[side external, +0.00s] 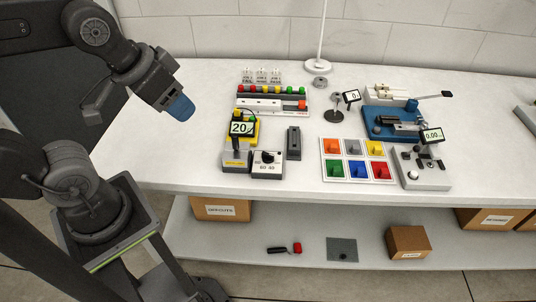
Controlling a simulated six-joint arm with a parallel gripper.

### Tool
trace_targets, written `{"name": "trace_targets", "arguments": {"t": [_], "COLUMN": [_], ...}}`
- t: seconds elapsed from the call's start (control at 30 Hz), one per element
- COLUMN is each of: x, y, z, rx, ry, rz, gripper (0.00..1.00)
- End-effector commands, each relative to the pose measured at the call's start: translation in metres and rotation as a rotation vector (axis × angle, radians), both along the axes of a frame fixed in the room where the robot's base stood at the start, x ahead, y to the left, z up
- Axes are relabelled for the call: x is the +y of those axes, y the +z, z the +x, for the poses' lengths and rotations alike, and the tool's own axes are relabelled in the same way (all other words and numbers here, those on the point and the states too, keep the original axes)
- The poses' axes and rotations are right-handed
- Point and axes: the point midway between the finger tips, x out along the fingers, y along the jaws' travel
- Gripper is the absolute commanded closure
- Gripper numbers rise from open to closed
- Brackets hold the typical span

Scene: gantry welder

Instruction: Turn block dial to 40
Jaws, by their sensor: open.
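A white block with a black dial knob (267,158) on it sits on the bench left of centre; small numbers, apparently 60 and 40, are printed on its front. The exact knob pointing is too small to read. Beside it on the left, a grey and yellow unit carries a small display (241,128) reading 20. My gripper (180,108), dark with a blue end, is above the bench's left part, left of the dial block and apart from it. It is open, and I see nothing held in it.
A dark grey upright box (293,143) stands close right of the dial block. Behind is a rack with coloured knobs (272,98). A tray of coloured pieces (357,160), a blue machine (390,122) and a grey instrument (422,168) stand right. The bench's left part is clear.

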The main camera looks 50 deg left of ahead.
Motion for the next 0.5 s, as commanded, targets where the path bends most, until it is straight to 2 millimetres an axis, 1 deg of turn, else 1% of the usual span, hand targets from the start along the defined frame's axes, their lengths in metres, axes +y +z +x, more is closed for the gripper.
{"name": "trace_targets", "arguments": {"t": [0.07, 0.17, 0.27, 0.3, 0.37, 0.5], "x": [-0.001, -0.002, -0.005, -0.006, -0.008, -0.014], "y": [0.001, 0.001, -0.002, -0.004, -0.010, -0.032], "z": [0.008, 0.027, 0.054, 0.066, 0.084, 0.125], "rx": [0.023, 0.075, 0.147, 0.175, 0.219, 0.318], "ry": [0.012, 0.046, 0.097, 0.120, 0.154, 0.237], "rz": [-0.008, -0.027, -0.049, -0.058, -0.069, -0.088], "gripper": [0.53, 0.53, 0.53, 0.53, 0.53, 0.53]}}
